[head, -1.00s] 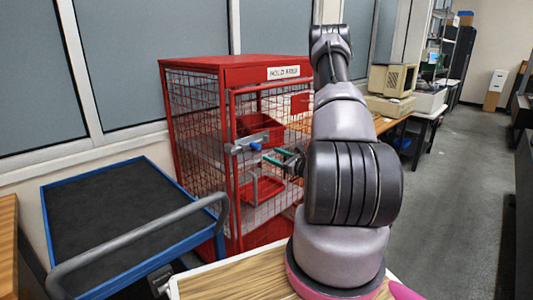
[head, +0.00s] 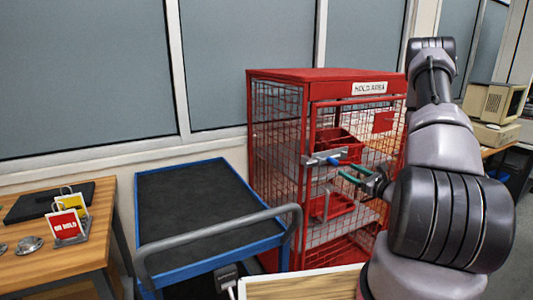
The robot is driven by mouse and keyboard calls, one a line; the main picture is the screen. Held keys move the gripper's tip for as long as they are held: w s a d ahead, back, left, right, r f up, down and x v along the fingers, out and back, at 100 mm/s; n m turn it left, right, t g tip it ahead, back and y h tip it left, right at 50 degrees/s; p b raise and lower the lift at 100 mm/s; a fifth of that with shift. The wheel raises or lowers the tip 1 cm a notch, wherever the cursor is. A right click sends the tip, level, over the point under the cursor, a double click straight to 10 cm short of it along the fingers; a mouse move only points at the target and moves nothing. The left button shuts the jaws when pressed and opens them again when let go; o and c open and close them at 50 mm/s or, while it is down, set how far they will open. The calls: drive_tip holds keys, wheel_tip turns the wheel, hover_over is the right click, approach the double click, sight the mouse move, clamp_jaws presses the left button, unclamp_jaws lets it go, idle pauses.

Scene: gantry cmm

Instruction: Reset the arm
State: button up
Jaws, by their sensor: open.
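My gripper (head: 352,173) is at the end of my arm, in front of the red cage's front side in the head view. Its green-tipped fingers are apart, with nothing visible between them. The red mesh cage (head: 276,110) carries a "HOLD AREA" sign (head: 370,88). A grey latch with a blue end (head: 325,158) is on the cage front, just left of and above my fingers. I cannot tell whether the fingers touch it. My arm rises at the right and hides part of the cage's right side.
A blue-rimmed cart (head: 205,165) with a grey handle stands left of the cage. A wooden table (head: 100,232) at far left holds red and yellow tags (head: 66,224) and small metal parts (head: 29,244). Red bins (head: 338,146) sit inside the cage. An old computer (head: 492,103) is at right.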

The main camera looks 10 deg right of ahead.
drive_tip(key=s+a+r+n+g+y, duration=0.2)
drive_tip(key=a+r+n+g+y, duration=0.25)
drive_tip(key=a+r, duration=0.35)
drive_tip(key=s+a+r+n+g+y, duration=0.35)
drive_tip(key=a+r+n, duration=0.25)
drive_tip(key=a+r, duration=0.2)
drive_tip(key=s+a+r+n+g+h, duration=0.3)
drive_tip(key=s+a+r+n+g, duration=0.4)
drive_tip(key=s, duration=0.3)
drive_tip(key=s+d+r+n+t+h, duration=0.5)
drive_tip(key=s+d+r+n+h, duration=0.2)
drive_tip(key=s+r+h, duration=0.2)
drive_tip(key=shift+s+t+h, duration=0.25)
drive_tip(key=shift+t+h, duration=0.05)
drive_tip(key=shift+h, duration=0.1)
